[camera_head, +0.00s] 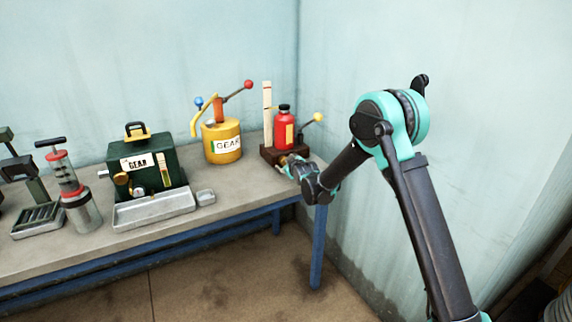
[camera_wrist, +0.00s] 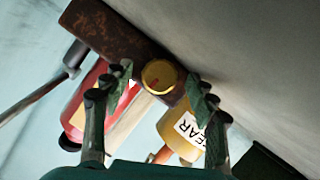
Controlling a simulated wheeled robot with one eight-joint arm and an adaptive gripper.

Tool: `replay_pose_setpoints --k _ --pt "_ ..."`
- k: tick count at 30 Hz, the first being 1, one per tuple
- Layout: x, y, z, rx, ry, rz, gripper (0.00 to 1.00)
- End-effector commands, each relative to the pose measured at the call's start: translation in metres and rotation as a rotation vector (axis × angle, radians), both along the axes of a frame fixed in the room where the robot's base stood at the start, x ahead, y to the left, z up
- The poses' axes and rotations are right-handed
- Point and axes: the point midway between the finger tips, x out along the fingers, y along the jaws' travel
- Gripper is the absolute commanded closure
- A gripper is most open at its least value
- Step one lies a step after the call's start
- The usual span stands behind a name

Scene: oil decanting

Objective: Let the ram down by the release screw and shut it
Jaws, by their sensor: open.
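The red bottle jack (camera_head: 284,128) stands on a dark brown base block (camera_head: 269,155) at the bench's right end. Its body also shows at the left in the wrist view (camera_wrist: 88,92). The release screw, a round brass knob with a reddish mark (camera_wrist: 158,75), sits by the base in the wrist view. My gripper (camera_head: 291,166) is low at the front of the jack. Its fingers are open and lie on either side of the knob in the wrist view; whether they touch it I cannot tell. The ram's height is unclear.
The yellow GEAR can (camera_head: 221,150) stands to the left. Beyond it are a green GEAR box (camera_head: 146,178) and a metal tray (camera_head: 153,212). The wall is close behind.

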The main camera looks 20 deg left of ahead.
Motion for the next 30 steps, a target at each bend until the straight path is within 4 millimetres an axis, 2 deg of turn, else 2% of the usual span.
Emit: replay_pose_setpoints --k 5,8,21,30 --pt "-0.004 -0.003 0.002 0.000 0.000 0.000 0.42" --pt "-0.014 -0.011 0.007 0.000 0.000 0.000 0.42" --pt "-0.074 -0.059 0.034 0.000 0.001 0.001 0.42" --pt "-0.088 -0.071 0.041 0.000 0.000 0.000 0.42"
